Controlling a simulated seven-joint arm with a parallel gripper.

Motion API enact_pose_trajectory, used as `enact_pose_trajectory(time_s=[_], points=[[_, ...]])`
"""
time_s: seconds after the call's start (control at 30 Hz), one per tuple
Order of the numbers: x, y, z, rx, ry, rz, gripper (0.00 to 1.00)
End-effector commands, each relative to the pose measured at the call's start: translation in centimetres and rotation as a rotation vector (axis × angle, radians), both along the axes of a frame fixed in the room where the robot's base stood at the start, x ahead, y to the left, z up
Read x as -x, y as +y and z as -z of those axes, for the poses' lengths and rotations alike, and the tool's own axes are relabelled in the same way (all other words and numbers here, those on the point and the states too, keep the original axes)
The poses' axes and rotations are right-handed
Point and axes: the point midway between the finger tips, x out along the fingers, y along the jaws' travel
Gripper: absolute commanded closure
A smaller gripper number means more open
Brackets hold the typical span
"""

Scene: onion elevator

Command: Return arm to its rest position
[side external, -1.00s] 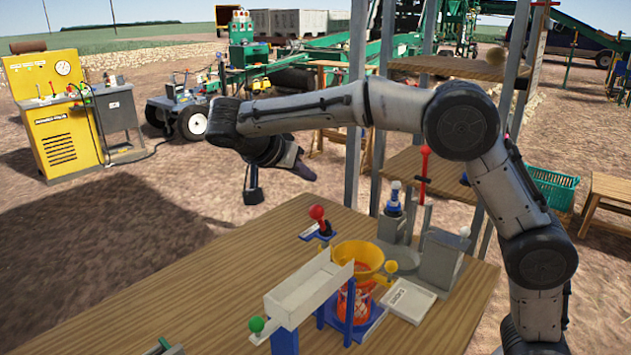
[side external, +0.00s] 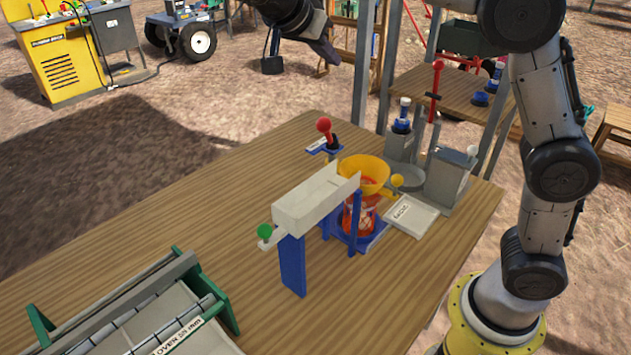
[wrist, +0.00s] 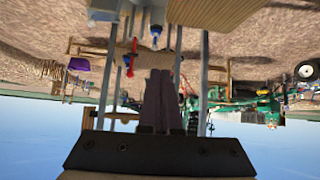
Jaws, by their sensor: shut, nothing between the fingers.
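My gripper (side external: 328,54) hangs at the top of the side view, in the air beyond the far edge of the wooden table (side external: 160,225) in the picture. Its fingers are together with nothing between them. In the wrist view the shut fingers (wrist: 160,75) point away from the camera, and the scene there appears upside down. My forearm is partly cut off by the top edge of the side view. My gripper touches nothing that I can see.
On the table stand a white chute (side external: 305,205), a yellow funnel (side external: 363,172) over a red-filled container, a red-knobbed lever (side external: 324,127) and a grey stand (side external: 447,178). A green-ended roller unit (side external: 150,310) is at lower left. Grey posts (side external: 393,60) rise behind the table.

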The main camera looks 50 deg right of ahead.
Motion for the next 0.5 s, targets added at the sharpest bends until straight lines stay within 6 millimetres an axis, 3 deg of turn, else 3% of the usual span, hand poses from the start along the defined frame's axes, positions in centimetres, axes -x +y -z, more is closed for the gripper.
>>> enact_pose_trajectory(time_s=[0.1,0.2,0.37,0.5], points=[[4.8,-3.4,-2.4,-0.073,-0.039,0.037,1.0],[8.8,-5.1,-2.5,-0.151,-0.018,-0.011,1.0],[15.0,-6.2,-0.9,-0.279,0.045,-0.182,1.0],[19.9,-5.5,2.1,-0.375,0.098,-0.407,1.0]])
